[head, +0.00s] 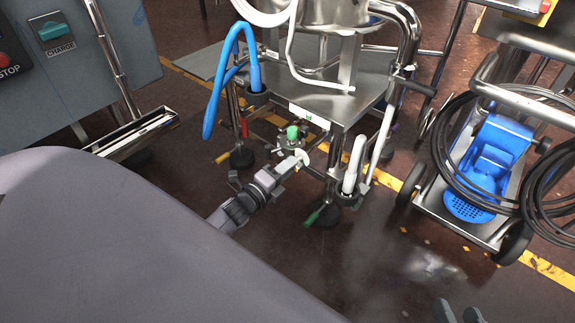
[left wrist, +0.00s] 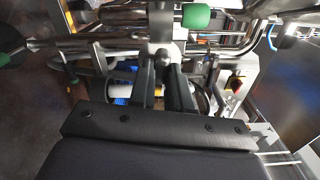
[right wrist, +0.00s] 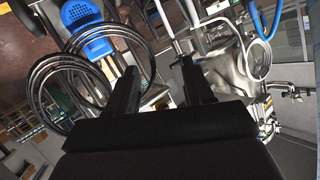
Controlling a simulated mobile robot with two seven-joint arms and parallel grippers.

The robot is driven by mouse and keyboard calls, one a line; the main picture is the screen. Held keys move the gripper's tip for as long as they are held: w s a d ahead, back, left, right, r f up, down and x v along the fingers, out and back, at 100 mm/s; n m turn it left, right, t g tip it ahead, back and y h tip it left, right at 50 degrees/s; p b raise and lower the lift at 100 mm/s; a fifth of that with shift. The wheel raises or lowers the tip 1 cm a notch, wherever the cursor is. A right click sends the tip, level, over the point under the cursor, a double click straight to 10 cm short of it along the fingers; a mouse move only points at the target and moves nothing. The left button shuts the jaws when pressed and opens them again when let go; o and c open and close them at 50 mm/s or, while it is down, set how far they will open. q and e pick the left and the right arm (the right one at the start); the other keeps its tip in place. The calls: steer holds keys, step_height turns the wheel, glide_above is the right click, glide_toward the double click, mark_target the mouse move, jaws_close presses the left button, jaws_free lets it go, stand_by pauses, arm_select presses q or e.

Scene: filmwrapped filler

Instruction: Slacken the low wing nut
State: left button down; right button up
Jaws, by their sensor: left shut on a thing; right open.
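My left gripper (head: 297,160) reaches low beside the steel stand (head: 335,95) in the head view. It is shut at a small fitting beneath a green knob (head: 292,132). In the left wrist view, the fingers of my left gripper (left wrist: 166,68) close on a small grey metal part (left wrist: 163,48), which looks like the low wing nut. The fingers hide most of it, so its shape and tightness cannot be told. My right gripper (head: 459,312) is at the bottom edge of the head view. Its fingers are apart and empty in the right wrist view (right wrist: 160,85).
A blue hose (head: 213,100) hangs left of the stand, and white hoses (head: 353,165) hang at its right. A grey control cabinet (head: 80,70) stands at left. The floor in front is clear.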

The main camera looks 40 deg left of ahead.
arm_select(q)
steer(key=shift+d+f+n+p, duration=0.1)
steer(key=shift+n+p, duration=1.5)
steer(key=shift+n, duration=6.8)
arm_select(e)
steer(key=shift+s+d+r+h, duration=0.15)
steer(key=shift+d+r+h, duration=0.1)
steer(key=shift+d+h, duration=0.25)
arm_select(q)
steer(key=c, duration=1.2)
jaws_free()
steer(key=shift+o, duration=0.7)
arm_select(e)
steer(key=shift+r, duration=0.1)
arm_select(q)
steer(key=shift+s, duration=0.1)
